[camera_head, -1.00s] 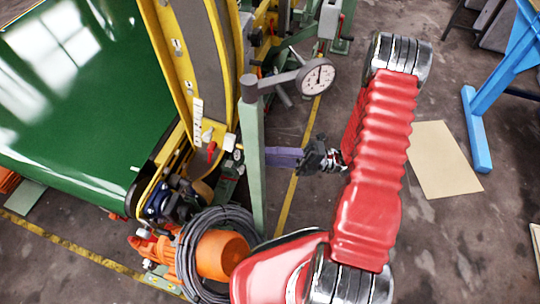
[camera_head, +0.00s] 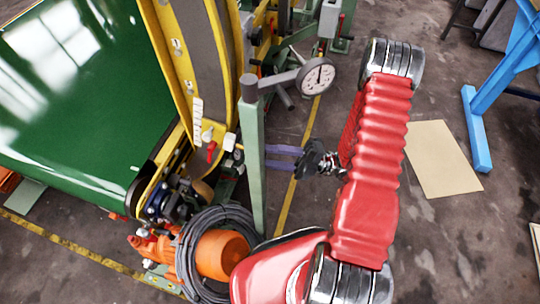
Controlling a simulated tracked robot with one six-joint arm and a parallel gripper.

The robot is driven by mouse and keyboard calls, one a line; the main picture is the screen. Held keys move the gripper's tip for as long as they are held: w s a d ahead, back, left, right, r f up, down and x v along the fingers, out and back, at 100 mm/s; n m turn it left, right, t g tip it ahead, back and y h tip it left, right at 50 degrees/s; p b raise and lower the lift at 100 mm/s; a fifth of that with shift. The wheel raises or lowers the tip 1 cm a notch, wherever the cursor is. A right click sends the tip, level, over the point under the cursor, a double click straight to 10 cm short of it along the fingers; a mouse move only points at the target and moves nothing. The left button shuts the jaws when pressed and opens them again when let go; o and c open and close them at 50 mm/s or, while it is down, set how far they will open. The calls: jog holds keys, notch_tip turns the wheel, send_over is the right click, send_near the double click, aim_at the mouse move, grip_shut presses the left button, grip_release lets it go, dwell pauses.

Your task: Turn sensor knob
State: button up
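My gripper (camera_head: 281,157) is right of the green post, with its two grey-purple fingers pointing left. The fingers show a gap between them and nothing held. The left ends of the fingers come close to the post's edge in the picture, and I cannot tell whether they touch it. A small red-handled part (camera_head: 211,151) and a pale block (camera_head: 229,142) sit on the yellow frame, left of the post. Which of these is the sensor knob, I cannot tell. My gripper is apart from both, with the post between them in the picture.
A yellow frame (camera_head: 180,62) and green belt (camera_head: 65,100) fill the left. A cable coil (camera_head: 190,262) and orange motor (camera_head: 222,255) lie below.

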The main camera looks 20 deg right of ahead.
jog(key=v, duration=1.3)
jog(key=shift+d, duration=0.4)
jog(key=shift+s+f, duration=0.1)
jog(key=shift+s, duration=0.05)
